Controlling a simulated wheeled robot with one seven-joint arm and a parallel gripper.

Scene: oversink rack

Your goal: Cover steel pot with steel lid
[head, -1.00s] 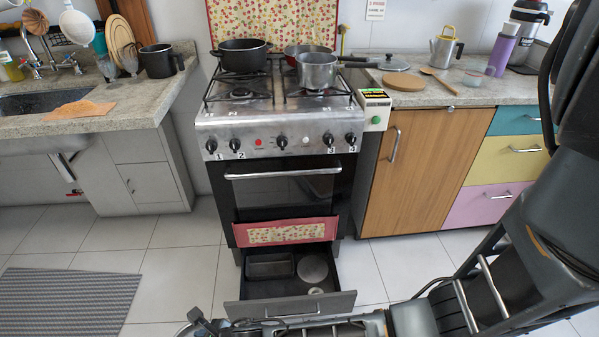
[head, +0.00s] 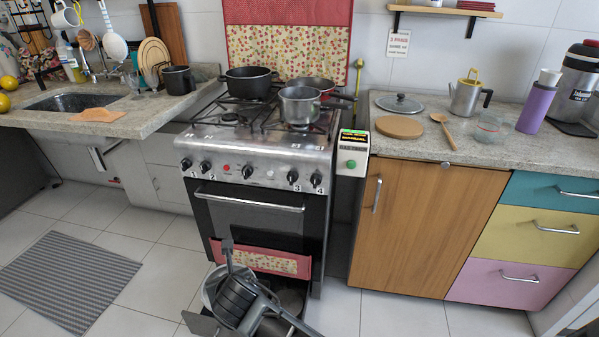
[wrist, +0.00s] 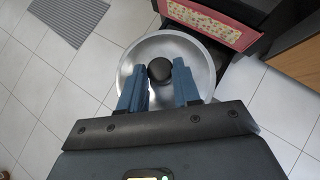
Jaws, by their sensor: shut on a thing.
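The steel pot (head: 299,104) stands uncovered on the front right of the stove, its long handle pointing right. The steel lid (wrist: 144,54) is a round, shiny disc with a black knob (wrist: 159,69). In the wrist view my gripper (wrist: 160,78) has its blue fingers on both sides of the knob, shut on it.
The floor at left is clear apart from a mat (head: 66,278).

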